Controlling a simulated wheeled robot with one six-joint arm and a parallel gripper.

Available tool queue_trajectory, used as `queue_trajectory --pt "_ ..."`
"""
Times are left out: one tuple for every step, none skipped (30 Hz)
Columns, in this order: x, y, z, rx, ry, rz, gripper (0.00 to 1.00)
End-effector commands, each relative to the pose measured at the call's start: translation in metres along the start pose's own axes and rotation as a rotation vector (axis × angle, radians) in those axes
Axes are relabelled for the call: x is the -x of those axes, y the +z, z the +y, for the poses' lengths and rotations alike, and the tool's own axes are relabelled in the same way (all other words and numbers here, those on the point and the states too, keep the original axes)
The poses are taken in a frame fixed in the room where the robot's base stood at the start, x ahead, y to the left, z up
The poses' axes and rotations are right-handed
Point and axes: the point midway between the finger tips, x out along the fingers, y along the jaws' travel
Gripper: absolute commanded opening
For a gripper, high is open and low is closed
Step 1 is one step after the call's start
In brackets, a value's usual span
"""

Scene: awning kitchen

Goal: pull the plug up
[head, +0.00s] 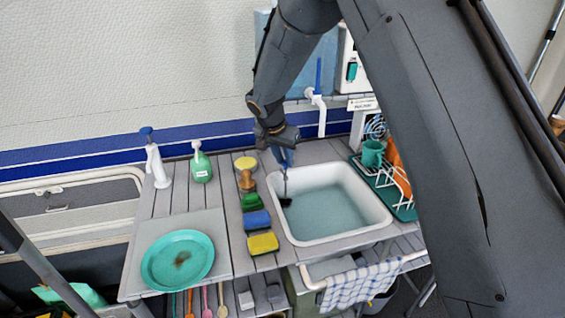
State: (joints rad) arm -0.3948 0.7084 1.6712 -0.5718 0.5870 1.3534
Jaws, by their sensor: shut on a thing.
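The white sink basin (378,214) holds bluish water and is set into the plank counter. The black plug (286,202) shows at the basin's left side, at the end of a thin line or stem that runs up towards my gripper. My gripper (286,162) points down over the basin's back left corner, above the plug. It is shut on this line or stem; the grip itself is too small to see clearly. I cannot tell whether the plug touches the basin floor.
A yellow-green sponge (263,244), a blue sponge (257,221) and brushes line the basin's left. A teal plate (177,261) lies further left. A teal rack (404,213) with a mug (372,153) stands right. A white tap (318,108) rises behind.

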Motion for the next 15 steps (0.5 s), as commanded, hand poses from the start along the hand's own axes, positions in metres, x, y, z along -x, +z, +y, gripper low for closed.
queue_trajectory --pt "0.0074 -0.0035 0.0000 -0.001 -0.001 0.002 0.00" --pt "0.0102 -0.0045 0.0003 -0.001 0.000 0.001 0.00" --pt "0.0125 -0.0051 0.0007 -0.001 0.001 0.000 0.00" --pt "0.0131 -0.0051 0.0009 -0.001 0.002 -0.001 0.00" --pt "0.0130 -0.0050 0.0011 -0.001 0.002 -0.001 0.00" --pt "0.0126 -0.0048 0.0011 -0.001 0.002 -0.002 0.00" --pt "0.0125 -0.0048 0.0012 -0.001 0.003 -0.002 0.00" --pt "0.0125 -0.0047 0.0012 -0.001 0.003 -0.002 0.00" --pt "0.0124 -0.0047 0.0012 -0.001 0.003 -0.002 0.00" --pt "0.0124 -0.0047 0.0012 -0.001 0.003 -0.002 0.00" --pt "0.0124 -0.0047 0.0013 -0.001 0.003 -0.002 0.26" --pt "0.0123 -0.0047 0.0013 0.000 0.003 -0.002 0.33" --pt "0.0123 -0.0047 0.0012 0.000 0.002 -0.001 0.38" --pt "0.0123 -0.0048 0.0011 0.000 0.002 -0.001 0.42" --pt "0.0124 -0.0048 0.0010 0.000 0.002 -0.001 0.42"
